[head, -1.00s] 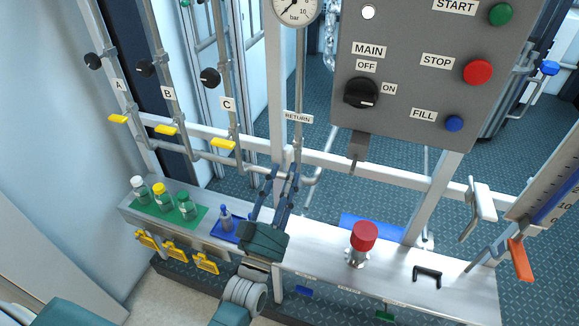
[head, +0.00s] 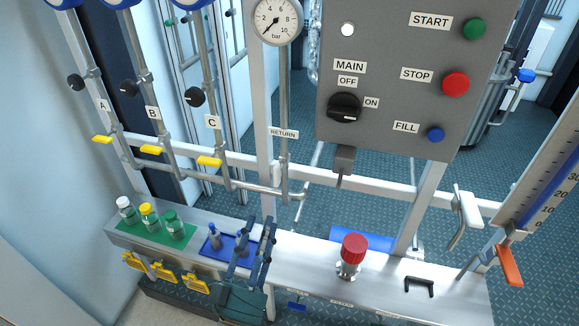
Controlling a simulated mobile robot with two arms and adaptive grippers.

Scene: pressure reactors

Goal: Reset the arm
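My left gripper (head: 254,246) shows low in the head view, in front of the grey shelf (head: 314,262). Its two dark blue fingers point up and stand apart, with nothing seen between them. It overlaps the right edge of a blue tray (head: 219,251) in the picture; I cannot tell whether it touches the tray or shelf. A small blue bottle (head: 214,236) stands on the tray, and a second blue item (head: 241,243) is partly hidden behind the fingers. My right gripper is not in view.
Several capped bottles (head: 149,217) stand on a green mat at the left. A red-capped valve (head: 352,255) and a black bracket (head: 419,286) are on the shelf to the right. The control panel (head: 390,120), pipes with yellow levers (head: 209,162) and an orange handle (head: 509,265) are above and around.

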